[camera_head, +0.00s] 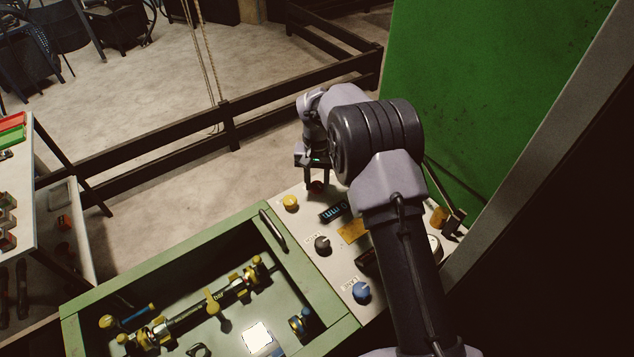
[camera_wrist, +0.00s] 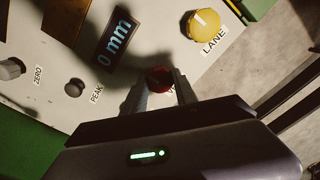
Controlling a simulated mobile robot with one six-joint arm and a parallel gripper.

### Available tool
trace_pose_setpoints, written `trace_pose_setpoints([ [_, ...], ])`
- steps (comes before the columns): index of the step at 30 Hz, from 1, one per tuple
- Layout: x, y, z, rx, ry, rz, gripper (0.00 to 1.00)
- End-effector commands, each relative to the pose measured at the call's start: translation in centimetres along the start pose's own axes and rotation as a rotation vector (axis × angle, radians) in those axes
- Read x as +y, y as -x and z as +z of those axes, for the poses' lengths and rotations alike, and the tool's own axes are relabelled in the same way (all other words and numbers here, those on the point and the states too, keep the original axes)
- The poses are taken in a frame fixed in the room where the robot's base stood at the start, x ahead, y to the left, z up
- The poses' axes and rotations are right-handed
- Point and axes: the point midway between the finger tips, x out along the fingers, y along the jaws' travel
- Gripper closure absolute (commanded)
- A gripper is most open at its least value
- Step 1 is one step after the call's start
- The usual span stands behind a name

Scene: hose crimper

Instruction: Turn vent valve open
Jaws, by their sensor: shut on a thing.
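A small red knob (camera_wrist: 158,78) stands on the pale control panel in the wrist view; it is the likely vent valve. Its label is mostly hidden by a finger, so I cannot read it. In the head view the red knob (camera_head: 317,187) sits at the panel's far end. My gripper (camera_head: 316,182) points down over it. In the wrist view my gripper (camera_wrist: 159,84) has one finger on each side of the knob and is shut on it. I see no clear pointer mark on the knob, so I cannot tell its turn.
A yellow knob (camera_wrist: 203,24) labelled LANE is close beside the red one. A display (camera_wrist: 117,38) reads 0 mm. A black knob (camera_head: 322,245) and a blue knob (camera_head: 361,291) are nearer on the panel. A green-rimmed tray (camera_head: 190,248) with fittings lies left; a green wall (camera_head: 490,90) stands right.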

Motion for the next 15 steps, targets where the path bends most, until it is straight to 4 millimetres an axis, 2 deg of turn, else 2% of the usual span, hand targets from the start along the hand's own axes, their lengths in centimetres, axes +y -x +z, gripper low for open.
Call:
trace_pose_setpoints([
  [15,-0.02,0.10,-0.08,0.002,-0.090,-0.001,1.00],
])
